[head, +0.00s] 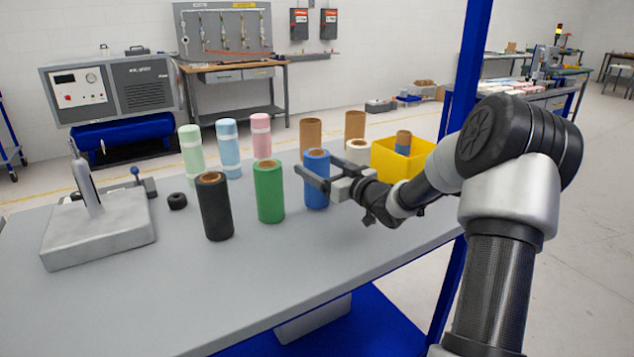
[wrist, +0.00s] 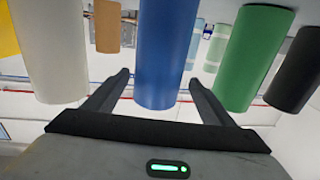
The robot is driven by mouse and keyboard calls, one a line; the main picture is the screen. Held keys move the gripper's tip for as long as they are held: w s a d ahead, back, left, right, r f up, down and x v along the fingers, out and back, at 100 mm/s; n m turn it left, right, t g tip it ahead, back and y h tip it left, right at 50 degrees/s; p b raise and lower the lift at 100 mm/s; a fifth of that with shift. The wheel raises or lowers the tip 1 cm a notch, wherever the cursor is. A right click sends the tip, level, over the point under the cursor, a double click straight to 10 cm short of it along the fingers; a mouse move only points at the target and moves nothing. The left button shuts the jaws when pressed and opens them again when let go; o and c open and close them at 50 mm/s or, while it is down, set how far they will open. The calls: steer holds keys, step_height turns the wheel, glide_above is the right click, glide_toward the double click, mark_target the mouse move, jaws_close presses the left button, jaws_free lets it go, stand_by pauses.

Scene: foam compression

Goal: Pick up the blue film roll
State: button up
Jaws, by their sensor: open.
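The blue film roll (head: 316,184) stands upright on the grey table, in a row between the green roll and a white roll. My gripper (head: 318,178) is open and level at the blue roll, its fingers reaching in from the right. In the wrist view the blue roll (wrist: 168,55) is in the middle, between the two open fingers (wrist: 158,92). I cannot tell whether either finger touches it. The head view shows the roll's brown core at the top; a finger partly covers its side.
The green roll (head: 269,192) and black roll (head: 215,208) stand to the left. A white roll (head: 358,152) and a yellow bin (head: 386,160) stand to the right. Pale banded rolls (head: 228,148) and brown rolls (head: 311,133) stand behind. The table front (head: 300,255) is clear.

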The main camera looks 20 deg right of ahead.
steer(key=shift+f+b+x, duration=0.2)
steer(key=shift+b+x, duration=0.1)
steer(key=shift+x, duration=1.2)
steer(key=shift+f+b+x, duration=0.15)
steer(key=shift+b+x, duration=0.1)
steer(key=shift+x, duration=1.25)
steer(key=shift+d+r, duration=0.1)
steer(key=shift+d, duration=0.1)
steer(key=c, duration=1.4)
